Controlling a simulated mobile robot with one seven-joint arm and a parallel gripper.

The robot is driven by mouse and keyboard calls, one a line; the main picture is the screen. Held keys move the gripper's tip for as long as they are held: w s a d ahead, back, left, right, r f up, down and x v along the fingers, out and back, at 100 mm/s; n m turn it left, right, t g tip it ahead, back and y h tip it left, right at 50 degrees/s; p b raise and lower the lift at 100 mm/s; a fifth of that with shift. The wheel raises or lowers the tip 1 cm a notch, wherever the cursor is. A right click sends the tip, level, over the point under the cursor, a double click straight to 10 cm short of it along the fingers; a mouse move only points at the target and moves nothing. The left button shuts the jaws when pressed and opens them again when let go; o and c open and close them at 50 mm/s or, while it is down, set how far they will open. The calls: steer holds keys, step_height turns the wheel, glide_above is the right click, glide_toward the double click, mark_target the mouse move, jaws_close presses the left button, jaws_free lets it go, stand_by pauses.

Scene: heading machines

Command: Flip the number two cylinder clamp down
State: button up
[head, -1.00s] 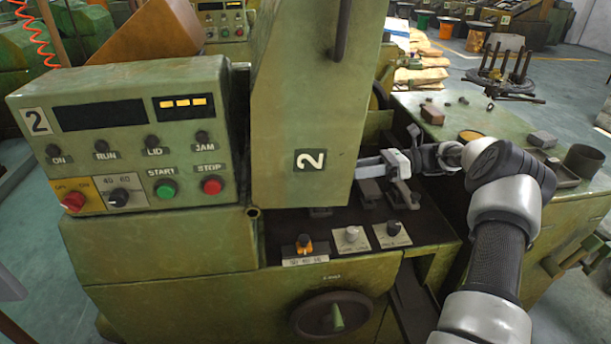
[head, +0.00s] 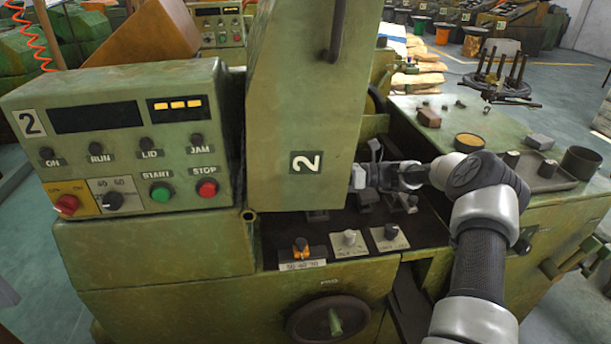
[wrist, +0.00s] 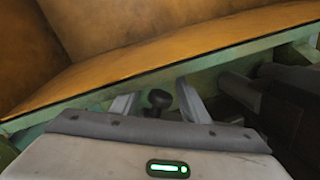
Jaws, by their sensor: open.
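The number two machine (head: 300,110) stands in the middle of the head view, with a "2" plate on its green upright housing. My gripper (head: 366,172) is just right of that housing, above the dark machine bed, with its tips close to the housing's edge. Small grey metal clamp parts (head: 400,200) sit on the bed below it; I cannot tell which is the cylinder clamp. In the wrist view my gripper (wrist: 157,100) is open, and a dark round knob (wrist: 159,99) shows between its fingers. I cannot tell whether they touch it. The housing hides part of the work area.
A control panel (head: 125,140) with buttons is at the left. A green bench (head: 480,125) with small parts is at the right. In the wrist view an orange-brown panel (wrist: 180,50) spans the top.

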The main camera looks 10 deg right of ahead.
steer(key=shift+a, duration=0.3)
jaws_close()
steer(key=shift+d, duration=0.1)
